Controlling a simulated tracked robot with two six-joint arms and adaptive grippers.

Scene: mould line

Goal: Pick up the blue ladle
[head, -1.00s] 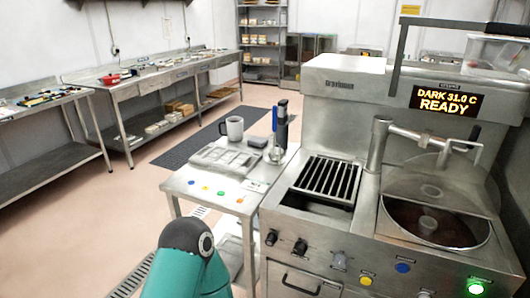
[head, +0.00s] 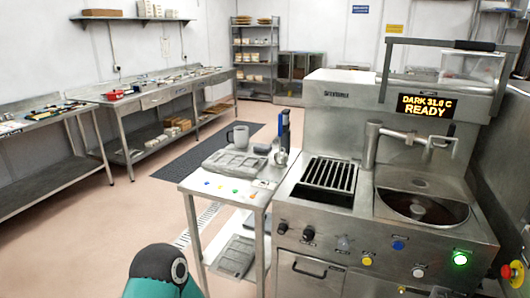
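The blue ladle (head: 287,133) stands upright at the back right corner of the small steel side table (head: 262,196), beside the machine. Its blue handle points up and a rounded metal bowl shows low at the table top. A dark upright object stands close against it, and I cannot tell where one ends and the other begins. Neither of my grippers is in view; only a teal and black link of my own arm shows at the bottom.
Floor is clear to the left.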

